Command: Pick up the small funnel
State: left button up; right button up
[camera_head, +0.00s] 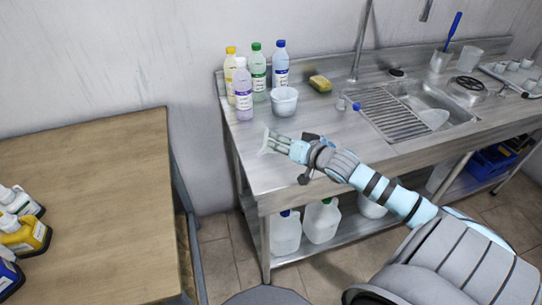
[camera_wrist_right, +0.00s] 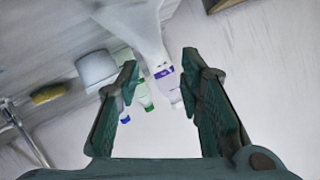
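The small funnel (camera_head: 265,149) is pale and translucent and stands near the left front of the steel counter, wide mouth down and spout up. In the right wrist view the funnel (camera_wrist_right: 140,22) shows upside down at the top, its spout narrowing toward the space between the fingertips. My right gripper (camera_head: 277,143) is open, its fingers pointing at the funnel. The wrist view shows a wide gap between both fingers (camera_wrist_right: 160,62), with no visible contact on the spout. In the head view the fingers partly cover the funnel. My left gripper is in neither view.
Behind the funnel stand several capped bottles (camera_head: 258,72) and a white tub (camera_head: 284,101). A yellow sponge (camera_head: 320,83) lies farther back. A sink (camera_head: 430,103) is to the right.

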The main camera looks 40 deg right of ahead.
aim_at(264, 144)
jog(key=shift+w, duration=0.45)
jog(key=b+x, duration=0.1)
jog(key=x, duration=0.1)
jog(key=d+b+x, duration=0.1)
jog(key=x, duration=0.2)
jog(key=shift+r, duration=0.15)
jog(key=shift+w, duration=0.25)
jog(key=shift+s+r, duration=0.1)
grip_shut()
